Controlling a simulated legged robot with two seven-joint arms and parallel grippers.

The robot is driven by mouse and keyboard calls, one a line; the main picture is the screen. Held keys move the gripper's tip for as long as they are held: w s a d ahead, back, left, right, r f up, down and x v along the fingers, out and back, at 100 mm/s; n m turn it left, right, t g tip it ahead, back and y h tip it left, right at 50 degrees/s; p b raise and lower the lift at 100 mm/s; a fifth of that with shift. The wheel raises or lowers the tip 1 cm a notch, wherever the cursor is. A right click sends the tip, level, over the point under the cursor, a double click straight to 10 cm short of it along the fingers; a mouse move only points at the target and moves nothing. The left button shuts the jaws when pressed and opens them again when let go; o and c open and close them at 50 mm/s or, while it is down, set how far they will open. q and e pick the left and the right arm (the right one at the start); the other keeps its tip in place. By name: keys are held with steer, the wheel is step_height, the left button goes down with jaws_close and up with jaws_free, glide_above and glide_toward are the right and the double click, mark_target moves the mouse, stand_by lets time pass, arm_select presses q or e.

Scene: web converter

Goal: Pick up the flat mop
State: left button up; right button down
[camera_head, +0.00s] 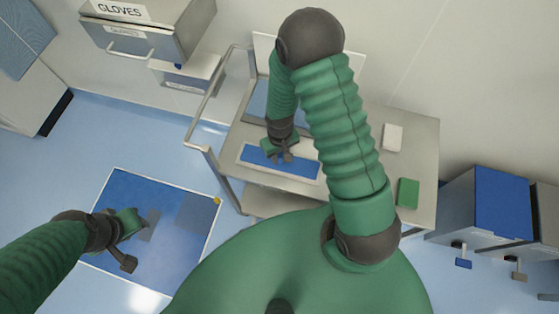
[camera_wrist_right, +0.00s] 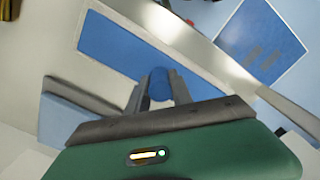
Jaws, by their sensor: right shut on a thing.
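The flat mop appears as a flat blue rectangle with a pale border (camera_head: 295,167) on the top of the metal cart. A blue rectangle with a pale border also shows in the right wrist view (camera_wrist_right: 115,42). My right gripper (camera_head: 284,157) is at the mop, low over the cart top. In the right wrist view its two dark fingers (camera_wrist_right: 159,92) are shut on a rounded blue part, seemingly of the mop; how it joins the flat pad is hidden. My left gripper (camera_head: 132,243) is above the blue floor mat, away from the cart; its finger gap is unclear.
The metal cart (camera_head: 418,150) has a rail at its left and holds a white block (camera_head: 392,137) and a green block (camera_head: 408,193). A blue mat (camera_head: 125,190) lies on the floor. Pedal bins (camera_head: 500,205) stand at right; a glove box (camera_head: 160,25) hangs at upper left.

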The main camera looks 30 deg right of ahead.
steer(key=shift+r, duration=0.1)
stand_by(0.6)
step_height(320, 180, up, 10)
stand_by(0.4)
